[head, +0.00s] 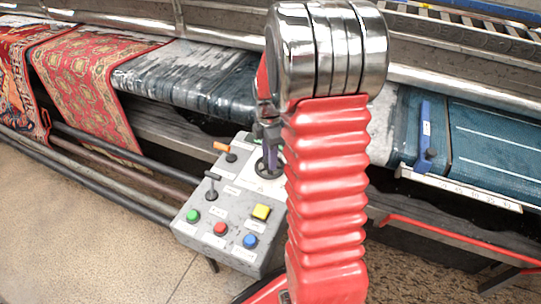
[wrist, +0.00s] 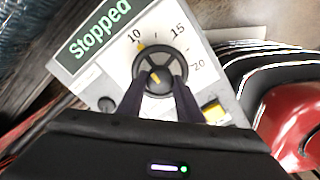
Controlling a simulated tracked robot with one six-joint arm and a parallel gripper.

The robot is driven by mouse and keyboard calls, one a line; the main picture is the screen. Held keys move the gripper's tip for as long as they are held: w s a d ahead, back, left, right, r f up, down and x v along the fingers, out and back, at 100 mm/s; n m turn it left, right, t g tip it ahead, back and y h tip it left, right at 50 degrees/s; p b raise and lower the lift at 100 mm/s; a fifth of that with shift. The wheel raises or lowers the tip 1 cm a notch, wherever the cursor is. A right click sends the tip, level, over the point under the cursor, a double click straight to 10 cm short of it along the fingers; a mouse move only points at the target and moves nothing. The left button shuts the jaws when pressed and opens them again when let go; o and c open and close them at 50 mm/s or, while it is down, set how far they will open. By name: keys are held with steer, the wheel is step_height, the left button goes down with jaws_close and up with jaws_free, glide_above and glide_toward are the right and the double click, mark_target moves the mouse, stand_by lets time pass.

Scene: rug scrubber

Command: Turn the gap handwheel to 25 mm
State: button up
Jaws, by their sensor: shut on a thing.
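The gap handwheel (wrist: 148,57) is a dark spoked wheel on a white dial face. Numbers 10, 15 and 20 show around it in the wrist view. A yellow mark on its rim sits by the 10, and another yellow mark shows at its hub. My gripper (wrist: 162,82) has its two dark fingers at the wheel, one on each side of the hub, shut on it. The 25 mark is not visible. In the head view the handwheel (head: 264,171) is partly hidden by my gripper (head: 269,150) and red arm.
A green display (wrist: 98,29) reads "Stopped". Rugs (head: 90,75) lie on the machine behind. A blue clamp (head: 425,135) stands at right.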

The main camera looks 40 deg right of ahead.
steer(key=shift+w+d, duration=0.15)
steer(key=shift+d, duration=0.05)
steer(key=shift+c, duration=0.2)
steer(key=shift+a, duration=0.1)
